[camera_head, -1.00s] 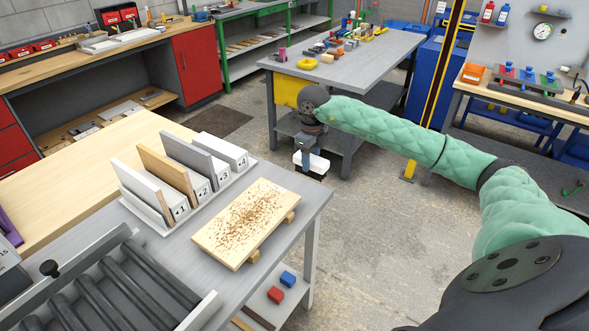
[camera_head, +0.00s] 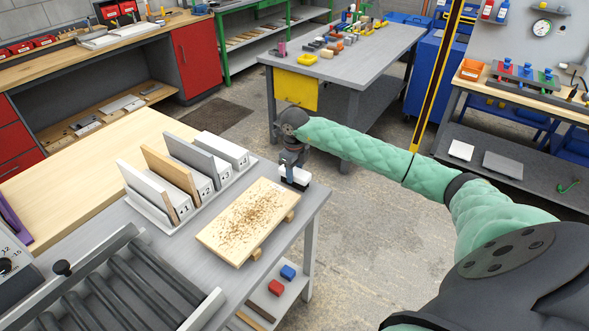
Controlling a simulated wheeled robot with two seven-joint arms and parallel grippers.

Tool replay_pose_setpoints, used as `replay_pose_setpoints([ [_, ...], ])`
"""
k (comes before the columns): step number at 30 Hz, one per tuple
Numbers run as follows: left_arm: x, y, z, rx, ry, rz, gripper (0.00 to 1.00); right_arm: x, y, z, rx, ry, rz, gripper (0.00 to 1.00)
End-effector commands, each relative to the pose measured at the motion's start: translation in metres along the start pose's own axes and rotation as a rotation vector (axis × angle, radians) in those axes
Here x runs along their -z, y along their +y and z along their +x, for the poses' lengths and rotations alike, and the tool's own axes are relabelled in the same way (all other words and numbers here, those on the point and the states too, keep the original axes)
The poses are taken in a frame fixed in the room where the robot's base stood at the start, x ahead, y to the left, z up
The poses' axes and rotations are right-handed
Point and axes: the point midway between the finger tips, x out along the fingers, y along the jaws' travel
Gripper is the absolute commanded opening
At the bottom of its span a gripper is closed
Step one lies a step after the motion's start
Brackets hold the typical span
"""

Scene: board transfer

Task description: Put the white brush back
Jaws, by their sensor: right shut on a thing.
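The white brush (camera_head: 295,178) is a small white block at the end of my right arm. My right gripper (camera_head: 294,166) is shut on it from above. The brush is at the table's far right corner, just beyond the wooden board; I cannot tell whether it touches the table. The wooden board (camera_head: 235,231) lies on light wooden supports on the grey table (camera_head: 186,249) and has brown crumbs (camera_head: 254,213) scattered over it. My left gripper does not show.
A rack (camera_head: 148,213) with upright boards in numbered slots stands left of the board. A roller conveyor (camera_head: 113,289) fills the front left. Red (camera_head: 275,287) and blue (camera_head: 288,272) blocks lie on the lower shelf. Floor to the right is open.

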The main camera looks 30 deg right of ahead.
Motion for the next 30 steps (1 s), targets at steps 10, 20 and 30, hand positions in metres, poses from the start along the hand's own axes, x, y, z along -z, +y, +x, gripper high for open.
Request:
replay_pose_setpoints([
  [10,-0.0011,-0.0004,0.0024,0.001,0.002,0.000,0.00,-0.0002,-0.0001,0.0025,0.001,-0.001,0.000,0.16],
  [20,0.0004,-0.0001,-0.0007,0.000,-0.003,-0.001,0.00,-0.0001,-0.0001,0.0034,0.000,-0.001,0.000,0.62],
  [30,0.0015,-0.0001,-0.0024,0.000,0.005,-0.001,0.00,-0.0001,0.0000,0.0010,0.000,-0.001,0.000,0.62],
])
